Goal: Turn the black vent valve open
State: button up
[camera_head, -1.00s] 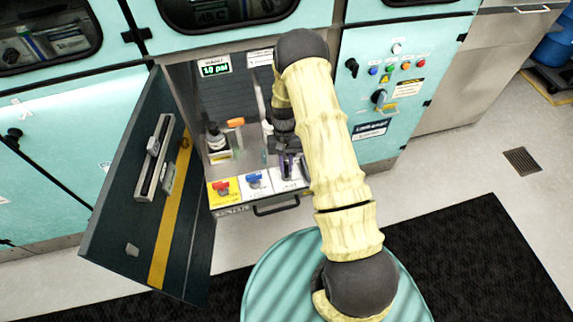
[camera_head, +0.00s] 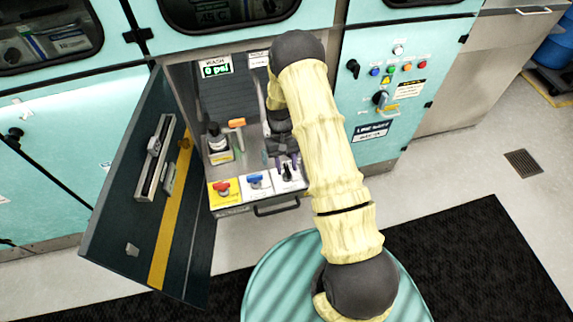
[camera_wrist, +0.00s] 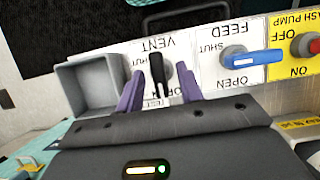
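The black vent valve (camera_head: 288,172) is on the white panel labelled VENT at the right end of the valve row. In the wrist view its black handle (camera_wrist: 157,70) stands between the two purple fingers of my gripper (camera_wrist: 160,72), with visible gaps on both sides. My gripper is open around the handle. The handle lies roughly crosswise to the blue FEED handle (camera_wrist: 252,58). The lettering beside the vent handle is partly hidden by the fingers. In the head view my arm hides most of the gripper. The WASH display (camera_head: 215,67) reads 0 psi.
The blue FEED valve (camera_head: 255,180) and red wash pump knob (camera_head: 222,188) sit to the left in the head view. A bottle (camera_head: 216,138) stands behind them. The open cabinet door (camera_head: 150,190) bounds the left. A grey open box (camera_wrist: 90,84) is beside the vent panel.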

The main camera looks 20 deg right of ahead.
jog(key=b+v, duration=0.1)
jog(key=v, duration=1.6)
jog(key=shift+w+b, duration=0.15)
jog(key=shift+b, duration=0.25)
jog(key=shift+r, duration=0.1)
jog(key=s+r+t+p, duration=0.1)
jog(key=s+r+t, duration=0.1)
jog(key=s+r, duration=0.2)
jog(key=s+r+t+p, duration=0.1)
jog(key=s+r, duration=0.3)
jog(key=s, duration=0.6)
jog(key=s+r+t+p, duration=0.2)
jog(key=s+r+t, duration=0.2)
jog(key=s, duration=0.3)
jog(key=shift+s+r, duration=0.35)
